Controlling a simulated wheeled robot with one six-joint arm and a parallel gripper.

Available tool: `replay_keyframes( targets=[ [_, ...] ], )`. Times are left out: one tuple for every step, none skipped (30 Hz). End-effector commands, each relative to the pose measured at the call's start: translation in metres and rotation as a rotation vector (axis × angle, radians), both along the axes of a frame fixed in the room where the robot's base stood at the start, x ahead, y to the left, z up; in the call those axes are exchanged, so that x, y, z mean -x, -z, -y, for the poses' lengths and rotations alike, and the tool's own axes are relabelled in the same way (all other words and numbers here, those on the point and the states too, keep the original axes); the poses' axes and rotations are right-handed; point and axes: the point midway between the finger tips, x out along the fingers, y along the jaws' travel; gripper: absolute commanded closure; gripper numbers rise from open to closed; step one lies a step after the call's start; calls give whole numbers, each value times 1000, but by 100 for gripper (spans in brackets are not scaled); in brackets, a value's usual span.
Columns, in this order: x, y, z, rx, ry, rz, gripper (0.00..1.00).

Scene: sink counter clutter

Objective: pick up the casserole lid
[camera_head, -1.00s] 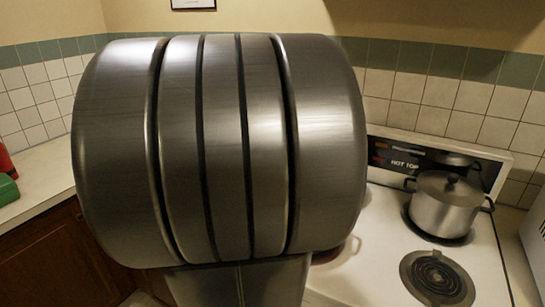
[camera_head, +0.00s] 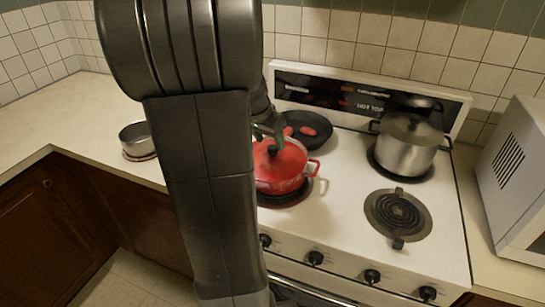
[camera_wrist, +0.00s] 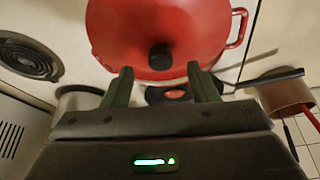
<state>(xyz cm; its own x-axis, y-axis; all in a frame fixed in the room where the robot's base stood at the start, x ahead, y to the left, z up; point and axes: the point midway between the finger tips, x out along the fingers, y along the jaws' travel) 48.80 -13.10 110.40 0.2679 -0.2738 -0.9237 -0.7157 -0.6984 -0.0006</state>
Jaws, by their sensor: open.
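The casserole lid (camera_head: 289,156) is red with a black knob and sits on a red casserole (camera_head: 283,182) on the front left burner. My arm hides its left side in the head view. In the wrist view the lid (camera_wrist: 112,22) fills the top middle, with its knob (camera_wrist: 160,57) facing the camera. My gripper (camera_wrist: 160,72) is open and empty. Its two fingers are spread to either side of the knob's line, with the knob a little past the tips. In the head view my gripper (camera_head: 268,130) is close above the lid, partly hidden by my arm.
A black skillet (camera_head: 316,139) with a red item in it stands behind the casserole. A lidded steel pot (camera_head: 407,153) stands back right. The front right burner (camera_head: 398,213) is bare. A steel pan (camera_head: 136,139) sits on the left counter. A white microwave (camera_head: 515,180) stands at right.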

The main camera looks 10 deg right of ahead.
Motion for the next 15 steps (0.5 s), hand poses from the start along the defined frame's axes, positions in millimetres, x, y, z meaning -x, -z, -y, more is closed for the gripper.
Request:
replay_keyframes(
  targets=[
    [-2, 5, 3, 0, 1, -4, 46],
    [-3, 9, 4, 0, 2, -5, 46],
    [-5, 14, 6, 0, 0, -4, 46],
    [-6, 18, 7, 0, 0, -4, 46],
    [-7, 21, 8, 0, 0, -4, 46],
    [-8, 24, 8, 0, 0, -3, 46],
    [-8, 26, 9, 0, 1, -3, 46],
    [-9, 27, 10, -1, 0, -2, 46],
    [-9, 29, 10, 0, 0, -1, 46],
    [-9, 29, 10, -1, 0, -1, 46],
    [-10, 30, 10, -1, 0, -1, 46],
    [-10, 30, 10, -1, 0, 1, 46],
    [-10, 30, 10, -1, 0, 1, 46],
    [-10, 30, 10, -1, 0, 1, 46],
    [-10, 30, 10, -1, 0, 1, 46]
  ],
)
